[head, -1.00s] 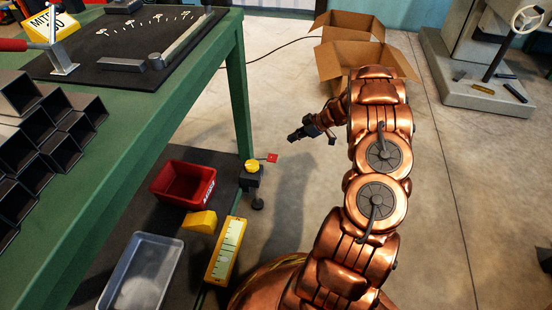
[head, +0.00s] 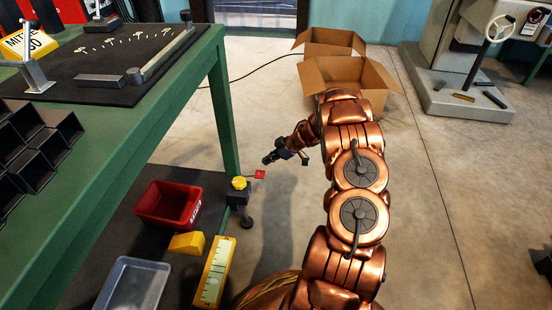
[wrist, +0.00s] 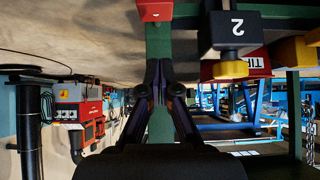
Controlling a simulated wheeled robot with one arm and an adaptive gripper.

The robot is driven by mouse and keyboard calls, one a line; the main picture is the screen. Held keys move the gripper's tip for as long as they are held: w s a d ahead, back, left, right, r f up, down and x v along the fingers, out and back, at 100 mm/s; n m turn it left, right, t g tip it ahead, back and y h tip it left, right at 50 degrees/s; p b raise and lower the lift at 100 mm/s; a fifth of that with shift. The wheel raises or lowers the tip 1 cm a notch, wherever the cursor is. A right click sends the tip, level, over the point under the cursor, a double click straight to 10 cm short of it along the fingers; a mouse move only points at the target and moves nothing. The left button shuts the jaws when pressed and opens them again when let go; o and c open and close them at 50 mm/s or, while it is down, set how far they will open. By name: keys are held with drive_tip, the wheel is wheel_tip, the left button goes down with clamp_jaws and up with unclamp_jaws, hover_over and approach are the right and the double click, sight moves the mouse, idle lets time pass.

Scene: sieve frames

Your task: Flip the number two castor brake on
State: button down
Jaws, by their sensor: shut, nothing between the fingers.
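The castor unit (head: 238,200) is a black block with a yellow knob (head: 240,183) on top, by the foot of the green bench leg. A red paddle (head: 260,174) sticks out to its right on a thin rod. In the wrist view, which looks upside down, the black block (wrist: 231,28) bears a white "2", and the red paddle (wrist: 155,10) is at the top edge. My gripper (head: 267,160) is shut and empty, just beyond the paddle and apart from it. In the wrist view its fingertips (wrist: 159,66) lie together below the paddle.
The green bench (head: 150,110) stands on the left. On its lower shelf are a red bin (head: 150,212), a yellow block (head: 187,243), a clear tray (head: 128,262) and a yellow scale plate (head: 214,275). Cardboard boxes (head: 345,95) stand behind my arm.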

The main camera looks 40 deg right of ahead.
sight(257, 174)
drive_tip(key=b+x, duration=0.1)
drive_tip(key=x, duration=0.2)
drive_tip(key=shift+f, duration=0.3)
wheel_tip(257, 174, down, 3)
drive_tip(key=shift+w+r+b, duration=0.1)
drive_tip(key=shift+r+b, duration=0.05)
drive_tip(key=shift+b, duration=0.6)
drive_tip(key=shift+a+f, duration=0.1)
drive_tip(key=shift+f, duration=0.45)
